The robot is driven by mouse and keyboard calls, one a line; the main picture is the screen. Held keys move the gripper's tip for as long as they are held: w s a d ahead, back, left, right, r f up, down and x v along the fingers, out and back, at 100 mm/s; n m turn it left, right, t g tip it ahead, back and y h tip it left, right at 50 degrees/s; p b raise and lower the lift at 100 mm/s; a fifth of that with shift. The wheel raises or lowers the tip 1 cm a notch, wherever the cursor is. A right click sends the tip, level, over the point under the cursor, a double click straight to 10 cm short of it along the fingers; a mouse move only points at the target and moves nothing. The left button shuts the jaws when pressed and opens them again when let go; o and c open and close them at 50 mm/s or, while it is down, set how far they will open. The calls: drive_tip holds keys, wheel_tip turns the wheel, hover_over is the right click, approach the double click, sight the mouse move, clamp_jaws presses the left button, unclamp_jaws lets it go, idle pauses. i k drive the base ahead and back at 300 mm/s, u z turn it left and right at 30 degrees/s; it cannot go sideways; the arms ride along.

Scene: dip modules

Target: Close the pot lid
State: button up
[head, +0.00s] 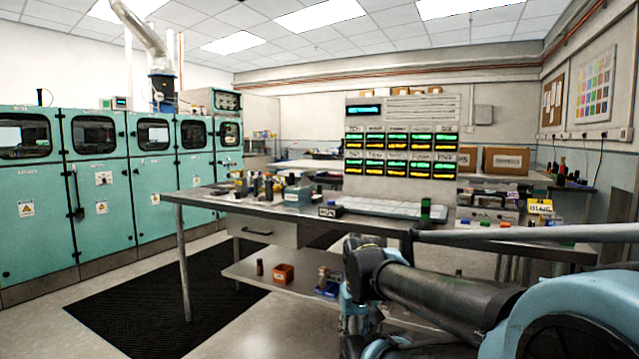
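I cannot pick out a pot or a lid in the head view. Small dark jars and bottles (268,187) stand on the left part of the metal workbench (215,203), too small to tell apart. My arm (440,295) reaches in from the lower right and bends down in front of the bench. My gripper cannot be made out; the arm runs down toward the bottom edge of the picture.
A panel of lit displays (402,135) stands behind the bench. An orange-brown box (283,274) sits on the bench's lower shelf. Teal cabinets (95,190) line the left wall. Floor with a black mat (150,310) is free at the left front.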

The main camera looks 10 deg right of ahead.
sight(309, 177)
drive_tip(key=i, duration=0.9)
drive_tip(key=u, duration=0.05)
